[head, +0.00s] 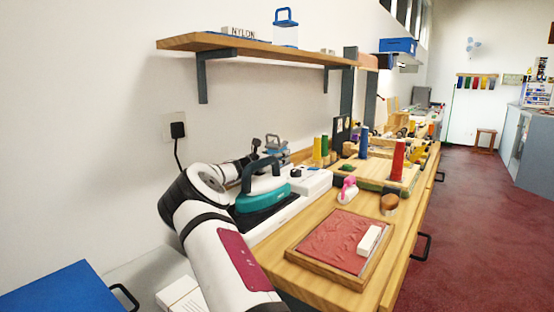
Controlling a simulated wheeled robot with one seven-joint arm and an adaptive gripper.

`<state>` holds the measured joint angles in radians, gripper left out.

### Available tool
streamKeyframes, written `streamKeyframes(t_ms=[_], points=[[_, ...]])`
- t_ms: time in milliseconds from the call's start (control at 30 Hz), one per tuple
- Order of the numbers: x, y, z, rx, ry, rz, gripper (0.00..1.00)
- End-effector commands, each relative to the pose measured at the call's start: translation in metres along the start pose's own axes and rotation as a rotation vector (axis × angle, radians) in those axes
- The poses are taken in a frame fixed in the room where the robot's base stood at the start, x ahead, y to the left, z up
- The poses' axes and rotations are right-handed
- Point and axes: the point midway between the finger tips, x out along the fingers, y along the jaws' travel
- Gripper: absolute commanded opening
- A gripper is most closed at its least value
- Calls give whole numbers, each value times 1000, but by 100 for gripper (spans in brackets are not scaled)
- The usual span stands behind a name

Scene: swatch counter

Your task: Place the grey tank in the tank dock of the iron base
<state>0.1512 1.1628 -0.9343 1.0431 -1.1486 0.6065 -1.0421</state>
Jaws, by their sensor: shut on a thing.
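The iron base (315,180) is white with a dark front part and sits on the counter's left side. A teal iron (262,191) rests on its front part and hides much of it. I cannot make out the tank dock clearly.
A shelf (240,46) above holds a clear tank with blue handle (286,33) and a NYLON block. Yellow, green, blue and red (398,160) spools stand behind and right. A framed red pad (335,240) with a white block lies in front. My arm passes close to the iron.

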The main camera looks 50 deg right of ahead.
Motion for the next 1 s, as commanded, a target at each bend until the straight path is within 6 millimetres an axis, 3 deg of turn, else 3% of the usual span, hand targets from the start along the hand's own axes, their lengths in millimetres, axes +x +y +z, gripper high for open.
streamKeyframes(t_ms=[33,100,133,200,667,1000], points=[[0,0,-19,-4,28,1,0],[0,0,-19,-4,28,1,0],[0,0,-20,-5,29,1,61],[0,-1,-19,-4,28,1,75],[-6,1,-11,-4,17,2,75],[-66,1,-8,-5,16,4,75]])
